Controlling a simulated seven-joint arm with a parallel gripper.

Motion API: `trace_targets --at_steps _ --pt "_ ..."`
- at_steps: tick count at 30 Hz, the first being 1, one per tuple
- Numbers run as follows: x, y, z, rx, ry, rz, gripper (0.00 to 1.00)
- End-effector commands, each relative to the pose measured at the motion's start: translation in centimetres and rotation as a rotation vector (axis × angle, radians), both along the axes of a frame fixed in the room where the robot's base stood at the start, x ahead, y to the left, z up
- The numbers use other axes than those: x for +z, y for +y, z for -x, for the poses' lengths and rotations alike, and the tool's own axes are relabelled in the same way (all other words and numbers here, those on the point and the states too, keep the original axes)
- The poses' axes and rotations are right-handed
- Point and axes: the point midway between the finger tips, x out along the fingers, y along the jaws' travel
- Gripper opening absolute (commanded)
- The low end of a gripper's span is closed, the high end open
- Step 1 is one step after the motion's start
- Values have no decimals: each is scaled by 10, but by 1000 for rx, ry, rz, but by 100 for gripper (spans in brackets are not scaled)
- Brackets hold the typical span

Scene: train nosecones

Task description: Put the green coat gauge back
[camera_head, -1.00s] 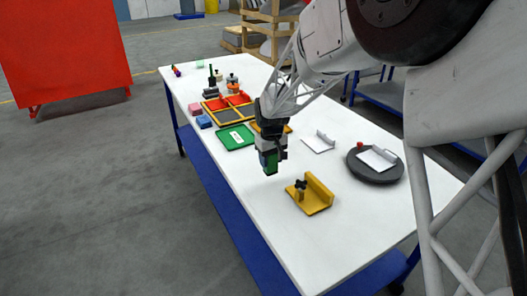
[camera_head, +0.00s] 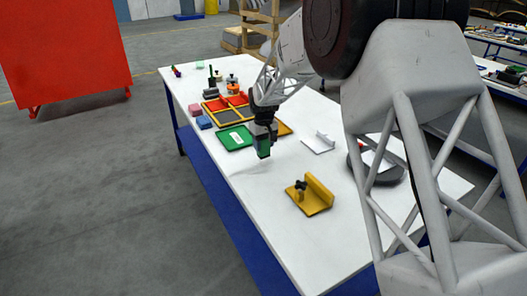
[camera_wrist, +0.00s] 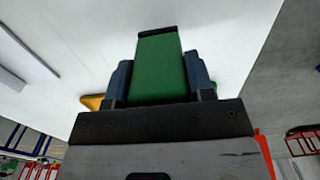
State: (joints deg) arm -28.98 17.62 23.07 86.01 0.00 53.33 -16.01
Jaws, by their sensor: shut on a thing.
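My gripper (camera_head: 264,142) is shut on the green coat gauge (camera_head: 264,152), which hangs below the fingers above the white table. In the wrist view the green gauge (camera_wrist: 160,68) is a block with a dark end, clasped between the two blue-grey fingers. In the head view a green tray (camera_head: 228,143) with a white label lies flat on the table, just left of the gripper and apart from the gauge.
A yellow fixture (camera_head: 313,199) with a black knob stands in front of the gripper. A white bracket plate (camera_head: 318,144) lies to the right. The near-left white tabletop (camera_head: 270,205) is clear.

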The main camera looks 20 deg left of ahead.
Motion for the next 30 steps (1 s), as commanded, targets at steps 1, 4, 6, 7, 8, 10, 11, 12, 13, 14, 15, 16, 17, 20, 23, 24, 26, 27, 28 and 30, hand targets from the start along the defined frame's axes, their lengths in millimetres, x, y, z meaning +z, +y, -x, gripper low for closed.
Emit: trace_targets --at_steps 1,4,6,7,8,10,11,12,13,14,15,16,17,20,23,24,26,27,28,30 --pt "0 0 -1 0 0 0 21" --pt "0 1 -1 0 0 0 21" --pt "0 1 -1 0 0 0 21" --pt "0 1 -1 0 0 0 21" --pt "0 1 -1 0 0 0 21" --pt "0 0 -1 0 0 0 21" --pt "-1 0 -1 0 0 0 21" --pt "-2 0 -1 0 0 0 21" --pt "-4 0 -1 0 1 1 21" --pt "-6 0 -1 0 1 1 21" --pt "-10 0 -1 0 1 1 21" --pt "-13 0 -1 0 1 1 21" --pt "-16 0 -1 0 1 1 21" --pt "-26 1 -1 0 0 0 21" --pt "-32 1 -1 0 -1 -1 21" --pt "-34 1 -1 0 -1 -1 21" --pt "-34 1 -1 0 -1 -1 21" --pt "-34 1 -1 0 -1 -1 21" --pt "-34 1 -1 0 -1 -1 21" --pt "-34 1 -1 0 -1 -1 21"
